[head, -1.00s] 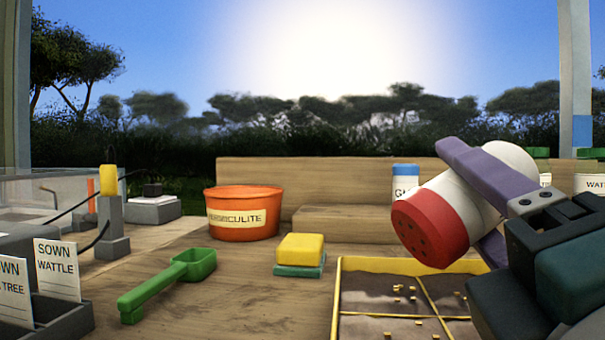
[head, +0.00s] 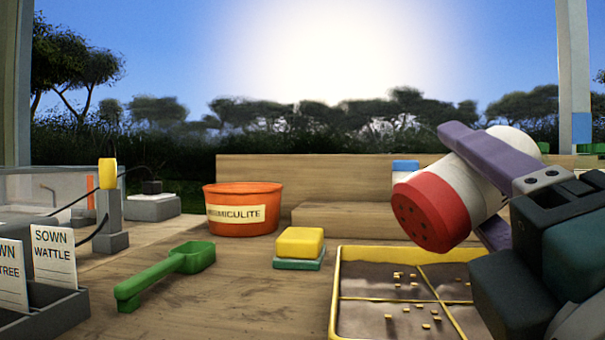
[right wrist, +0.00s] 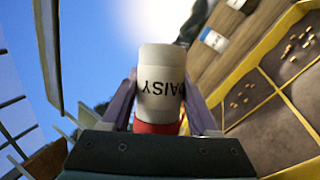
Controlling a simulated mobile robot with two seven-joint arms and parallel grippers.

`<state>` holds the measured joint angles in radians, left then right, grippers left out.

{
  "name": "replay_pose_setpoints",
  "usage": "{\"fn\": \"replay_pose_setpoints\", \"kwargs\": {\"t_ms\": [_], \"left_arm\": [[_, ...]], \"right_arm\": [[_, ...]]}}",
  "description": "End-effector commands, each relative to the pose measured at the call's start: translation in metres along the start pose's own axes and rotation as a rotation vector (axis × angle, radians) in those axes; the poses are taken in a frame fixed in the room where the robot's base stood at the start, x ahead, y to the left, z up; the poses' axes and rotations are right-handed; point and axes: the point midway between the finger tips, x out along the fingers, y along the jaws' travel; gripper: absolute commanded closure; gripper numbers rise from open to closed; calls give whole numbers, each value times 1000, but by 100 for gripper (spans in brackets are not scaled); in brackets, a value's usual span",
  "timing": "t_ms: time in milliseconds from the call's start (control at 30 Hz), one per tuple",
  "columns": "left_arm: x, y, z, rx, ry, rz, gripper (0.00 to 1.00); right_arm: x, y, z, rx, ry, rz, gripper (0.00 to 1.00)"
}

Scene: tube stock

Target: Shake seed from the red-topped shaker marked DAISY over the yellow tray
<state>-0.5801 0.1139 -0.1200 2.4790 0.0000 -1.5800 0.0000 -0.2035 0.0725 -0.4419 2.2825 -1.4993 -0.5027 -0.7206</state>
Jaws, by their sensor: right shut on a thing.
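My right gripper (head: 490,185) is shut on the shaker, with its purple fingers on either side of the white body. The shaker's red top (head: 432,211) has dark holes and is tipped, facing left and down, above the yellow tray (head: 336,300). In the right wrist view, the white shaker (right wrist: 161,85) shows the word DAISY between the fingers. The tray has yellow dividers and dark soil, with several small tan seeds lying on the soil in more than one compartment. The tray's right part is hidden behind my right arm. My left gripper is not in view.
A yellow and green sponge block (head: 299,245) lies left of the tray. A green scoop (head: 165,275) and an orange VERMICULITE tub (head: 242,210) are further left. A label rack (head: 45,318) is at the front left. A blue-topped container (head: 405,167) stands behind the shaker.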

Motion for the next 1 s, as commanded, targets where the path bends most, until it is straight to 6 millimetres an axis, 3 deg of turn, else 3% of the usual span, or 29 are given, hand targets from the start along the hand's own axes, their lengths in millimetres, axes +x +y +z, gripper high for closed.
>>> {"fn": "replay_pose_setpoints", "kwargs": {"t_ms": [33,233,567,1000], "left_arm": [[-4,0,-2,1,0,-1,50],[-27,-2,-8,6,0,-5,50],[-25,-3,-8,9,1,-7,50],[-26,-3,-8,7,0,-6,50]], "right_arm": [[-1,-9,-3,-13,11,-34,96],[9,13,6,-13,11,-30,96],[8,14,7,-11,10,-22,96],[6,4,33,-11,9,-20,96]]}}
